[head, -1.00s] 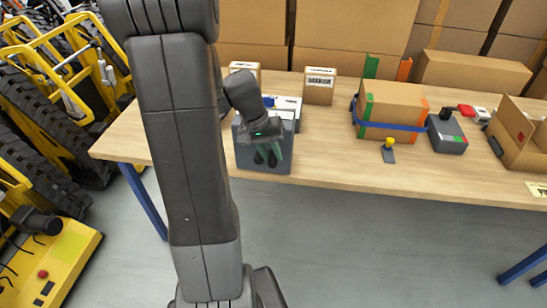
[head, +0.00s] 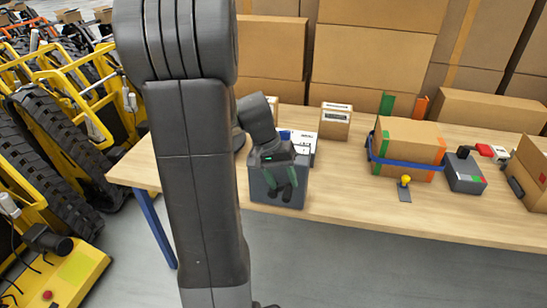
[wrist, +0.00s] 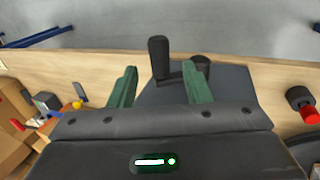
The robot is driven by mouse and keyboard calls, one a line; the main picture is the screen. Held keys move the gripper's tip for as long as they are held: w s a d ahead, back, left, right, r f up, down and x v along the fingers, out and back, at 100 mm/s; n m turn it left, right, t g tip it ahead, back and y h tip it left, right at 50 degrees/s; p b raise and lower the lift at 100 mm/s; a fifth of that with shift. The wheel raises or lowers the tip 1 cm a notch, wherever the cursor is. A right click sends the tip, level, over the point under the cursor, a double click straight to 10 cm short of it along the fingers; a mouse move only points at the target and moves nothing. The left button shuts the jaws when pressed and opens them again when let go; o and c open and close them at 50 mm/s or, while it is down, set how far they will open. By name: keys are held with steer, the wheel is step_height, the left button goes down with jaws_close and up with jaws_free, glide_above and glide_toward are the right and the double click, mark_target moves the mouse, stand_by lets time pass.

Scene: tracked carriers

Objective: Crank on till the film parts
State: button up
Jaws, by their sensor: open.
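A grey box (head: 300,197) stands at the table's front edge, left of centre in the head view. My gripper (head: 280,183) is over its front, fingers pointing down. In the wrist view the box top (wrist: 235,88) lies below my gripper (wrist: 160,80), with its two green fingers spread apart. A black crank handle (wrist: 158,58) stands upright from a short arm, beside a round black hub. The handle appears between the fingers in the picture, with clear space on both sides; I cannot tell its depth relative to the tips. No film can be made out.
A blue-strapped carton (head: 408,142), a yellow-knobbed switch (head: 404,188) and a grey unit with a red lever (head: 464,175) stand to the right. A black-and-red knob (wrist: 303,104) is near the box. Yellow tracked carriers (head: 75,150) fill the left. Floor in front is clear.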

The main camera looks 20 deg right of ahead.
mark_target(286, 190)
steer(key=v, duration=1)
steer(key=shift+r, duration=0.3)
steer(key=shift+a, duration=0.1)
steer(key=x, duration=1.4)
